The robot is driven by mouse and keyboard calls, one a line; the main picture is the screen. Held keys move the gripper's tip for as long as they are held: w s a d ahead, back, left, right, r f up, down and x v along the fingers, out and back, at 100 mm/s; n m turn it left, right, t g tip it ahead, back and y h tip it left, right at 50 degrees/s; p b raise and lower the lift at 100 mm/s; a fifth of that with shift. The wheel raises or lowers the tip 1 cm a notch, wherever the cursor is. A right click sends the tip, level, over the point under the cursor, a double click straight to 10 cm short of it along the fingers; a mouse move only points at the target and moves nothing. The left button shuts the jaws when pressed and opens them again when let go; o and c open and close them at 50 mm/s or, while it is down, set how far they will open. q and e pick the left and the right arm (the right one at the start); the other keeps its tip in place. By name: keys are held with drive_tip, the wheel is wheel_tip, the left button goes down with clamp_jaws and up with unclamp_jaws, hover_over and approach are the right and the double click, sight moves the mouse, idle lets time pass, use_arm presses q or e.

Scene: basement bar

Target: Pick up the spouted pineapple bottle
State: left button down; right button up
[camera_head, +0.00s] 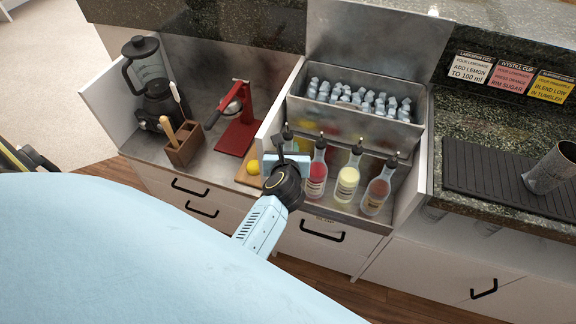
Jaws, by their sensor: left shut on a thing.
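Several spouted bottles stand in a row in the steel well below the ice bin. The leftmost spouted bottle (287,134) is mostly hidden behind my left gripper; only its dark spout and neck show clearly. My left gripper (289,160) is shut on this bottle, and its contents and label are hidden. I cannot read which label says pineapple. My right gripper is not in view.
An ice bin (350,122) is behind the bottles. To the left are a yellow lemon (253,167), a red press (237,130), a wooden tool holder (185,147) and a blender (150,85). A tumbler (550,168) stands far right.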

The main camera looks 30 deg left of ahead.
sight(288, 131)
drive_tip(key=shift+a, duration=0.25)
use_arm(q)
drive_tip(key=shift+r, duration=0.2)
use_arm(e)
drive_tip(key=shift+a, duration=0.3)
